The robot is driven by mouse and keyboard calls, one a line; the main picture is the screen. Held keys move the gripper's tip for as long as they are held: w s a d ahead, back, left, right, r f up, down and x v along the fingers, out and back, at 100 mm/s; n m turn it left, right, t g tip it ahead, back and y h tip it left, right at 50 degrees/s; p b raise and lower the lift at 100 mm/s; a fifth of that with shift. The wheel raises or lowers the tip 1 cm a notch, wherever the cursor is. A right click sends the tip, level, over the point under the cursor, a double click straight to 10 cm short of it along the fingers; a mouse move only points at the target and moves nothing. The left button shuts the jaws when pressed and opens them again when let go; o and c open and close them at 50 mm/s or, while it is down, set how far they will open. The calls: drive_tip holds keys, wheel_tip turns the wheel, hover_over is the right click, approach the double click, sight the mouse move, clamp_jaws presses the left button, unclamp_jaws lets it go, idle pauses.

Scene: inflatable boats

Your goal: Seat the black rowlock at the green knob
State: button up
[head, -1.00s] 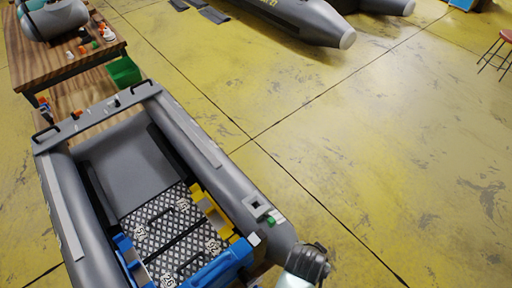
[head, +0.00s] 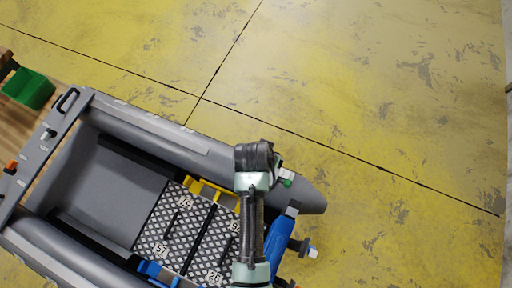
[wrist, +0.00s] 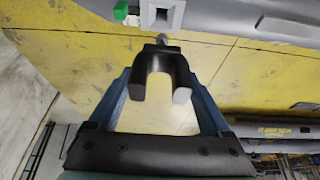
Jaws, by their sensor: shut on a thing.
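In the wrist view my gripper (wrist: 159,78) is shut on the black rowlock (wrist: 158,60), a U-shaped fork with its open end toward the camera. A short grey pin at its far end points toward the boat's tube. Just beyond the pin is a grey block with a square hole (wrist: 161,14), with the green knob (wrist: 121,11) to its left. The pin appears apart from the hole; the height is hard to judge. In the head view the green knob (head: 287,183) shows just right of my arm, which covers the block; the rowlock is not clearly seen there.
The grey inflatable boat (head: 180,149) has a patterned floor holding yellow and blue parts. A blue part (head: 281,240) stands close right of my arm. A green bin (head: 28,89) is at the far left. The yellow floor beyond the tube is clear.

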drive_tip(key=shift+s+d+f+b, duration=0.1)
drive_tip(key=shift+d+f+b, duration=0.15)
drive_tip(key=shift+f+b, duration=0.65)
wheel_tip(320, 180, down, 3)
drive_tip(key=b, duration=0.3)
drive_tip(key=shift+a, duration=0.1)
drive_tip(key=shift+p, duration=0.35)
drive_tip(key=shift+f, duration=0.1)
drive_tip(key=shift+f+b, duration=1.05)
drive_tip(key=shift+f, duration=0.5)
drive_tip(key=shift+f+b, duration=0.95)
drive_tip(key=shift+f, duration=0.45)
idle(0.5)
drive_tip(key=o, duration=1.2)
